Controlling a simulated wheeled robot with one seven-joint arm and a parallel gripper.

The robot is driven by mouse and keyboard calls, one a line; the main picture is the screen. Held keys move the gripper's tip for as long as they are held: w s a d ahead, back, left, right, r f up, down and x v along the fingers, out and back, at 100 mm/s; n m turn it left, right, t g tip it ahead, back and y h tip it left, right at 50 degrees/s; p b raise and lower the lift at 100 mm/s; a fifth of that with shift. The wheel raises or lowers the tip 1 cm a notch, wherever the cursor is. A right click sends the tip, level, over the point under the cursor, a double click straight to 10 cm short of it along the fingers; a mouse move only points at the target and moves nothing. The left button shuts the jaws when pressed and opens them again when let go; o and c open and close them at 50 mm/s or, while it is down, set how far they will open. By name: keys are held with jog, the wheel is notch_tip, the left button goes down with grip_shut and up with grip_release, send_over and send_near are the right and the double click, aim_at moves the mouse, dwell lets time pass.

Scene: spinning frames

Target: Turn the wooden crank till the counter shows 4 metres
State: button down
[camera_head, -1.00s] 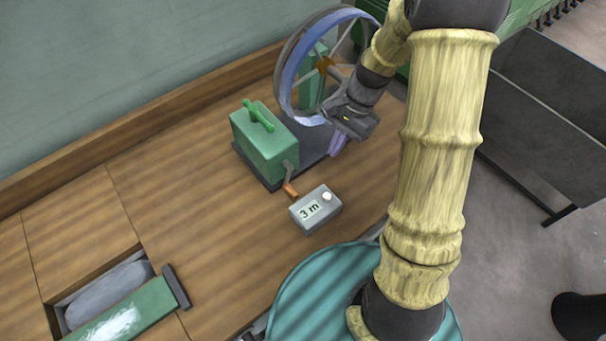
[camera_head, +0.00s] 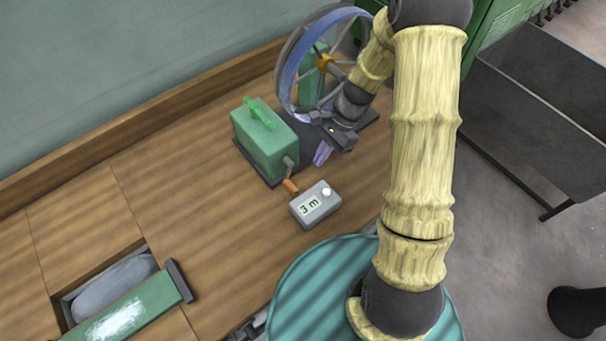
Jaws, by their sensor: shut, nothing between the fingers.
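The wooden crank handle (camera_head: 291,186) is a short orange-brown grip on a grey arm at the front of the green gearbox (camera_head: 266,146); it points down toward the counter. The counter (camera_head: 316,205) is a grey box with a white knob, and its display reads 3 m. The large spoked wheel (camera_head: 283,75) with a blue-violet band stands behind the gearbox. My gripper (camera_head: 322,154) is shut and empty, with its violet fingers to the right of the gearbox and above and right of the crank handle, apart from it.
The wooden bench top (camera_head: 190,225) is clear left of the gearbox. An open recess with a grey object and a green lid (camera_head: 130,310) lies at lower left. Dark grey shelving (camera_head: 545,110) stands at right.

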jog(key=p+x, duration=0.1)
jog(key=x, duration=0.3)
jog(key=shift+s+a+f, duration=0.25)
jog(key=a, duration=0.1)
jog(key=s+a+p, duration=0.1)
jog(key=shift+s+a+f, duration=0.3)
jog(key=shift+s, duration=0.05)
jog(key=shift+a+f, duration=0.15)
jog(key=shift+a, duration=0.15)
